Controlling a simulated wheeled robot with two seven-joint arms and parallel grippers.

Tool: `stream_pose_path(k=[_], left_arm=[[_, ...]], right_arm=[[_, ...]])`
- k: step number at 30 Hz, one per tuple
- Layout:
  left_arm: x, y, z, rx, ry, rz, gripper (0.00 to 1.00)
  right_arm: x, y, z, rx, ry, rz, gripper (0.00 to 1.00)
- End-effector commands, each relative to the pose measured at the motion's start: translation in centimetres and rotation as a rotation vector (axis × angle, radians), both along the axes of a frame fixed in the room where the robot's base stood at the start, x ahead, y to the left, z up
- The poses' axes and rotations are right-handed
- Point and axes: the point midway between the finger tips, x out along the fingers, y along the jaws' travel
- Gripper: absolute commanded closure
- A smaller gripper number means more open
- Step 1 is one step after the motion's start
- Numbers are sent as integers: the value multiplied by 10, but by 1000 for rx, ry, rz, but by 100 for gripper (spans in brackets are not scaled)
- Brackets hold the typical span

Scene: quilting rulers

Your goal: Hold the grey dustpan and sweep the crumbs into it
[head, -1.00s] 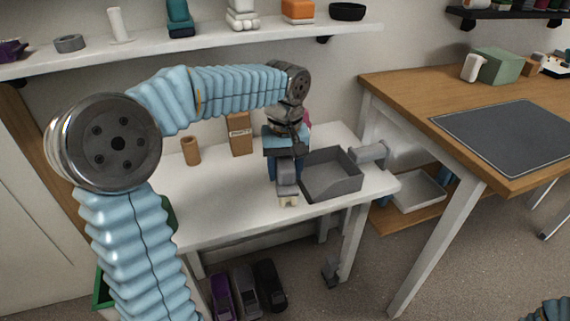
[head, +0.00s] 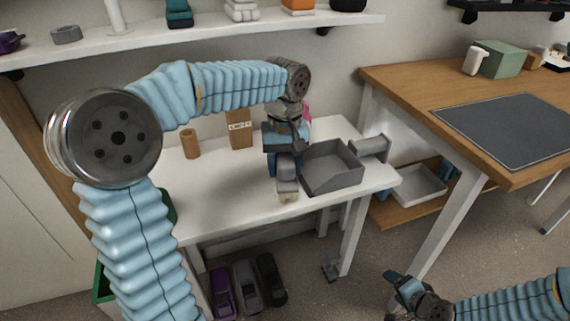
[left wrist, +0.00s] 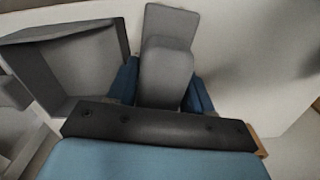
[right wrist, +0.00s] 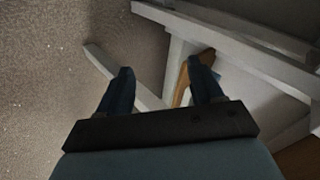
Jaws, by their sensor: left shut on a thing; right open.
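The grey dustpan (head: 333,178) lies on the white table, its open tray beside my left gripper and its thick handle (head: 370,148) reaching right past the table's edge. It also shows at the left of the left wrist view (left wrist: 75,62). My left gripper (head: 285,163) is shut on a grey brush (head: 287,184) with a pale lower end, just left of the dustpan. The brush is between the blue fingers in the left wrist view (left wrist: 168,72). I cannot make out any crumbs. My right gripper (head: 396,296) is open and empty, low in front of the tables.
A brown cup (head: 190,144) and a labelled brown box (head: 240,130) stand at the back of the white table (head: 220,195). A wooden table with a dark mat (head: 505,130) is at the right. A shelf (head: 220,38) runs above. The white table's front left is clear.

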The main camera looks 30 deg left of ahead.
Motion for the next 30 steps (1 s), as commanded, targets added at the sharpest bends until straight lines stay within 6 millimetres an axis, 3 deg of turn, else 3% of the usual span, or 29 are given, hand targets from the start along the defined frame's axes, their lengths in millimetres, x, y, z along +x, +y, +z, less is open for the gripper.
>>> stream_pose_path(k=[1, 6, 12, 15, 21, 30], left_arm=[[0, 0, 0, 0, 0, 0, 74], [0, 0, 0, 0, 0, 0, 74], [0, 0, 0, 0, 0, 0, 74], [0, 0, 0, 0, 0, 0, 74], [0, 0, 0, 0, 0, 0, 74], [0, 0, 0, 0, 0, 0, 74]], right_arm=[[18, 9, 22, 55, -51, -33, 34], [63, 42, 103, 281, -191, -124, 34], [88, 75, 196, 552, -301, -164, 34], [92, 85, 231, 655, -328, -166, 34], [93, 96, 266, 764, -350, -160, 34], [115, 117, 270, 778, -351, -158, 34]])
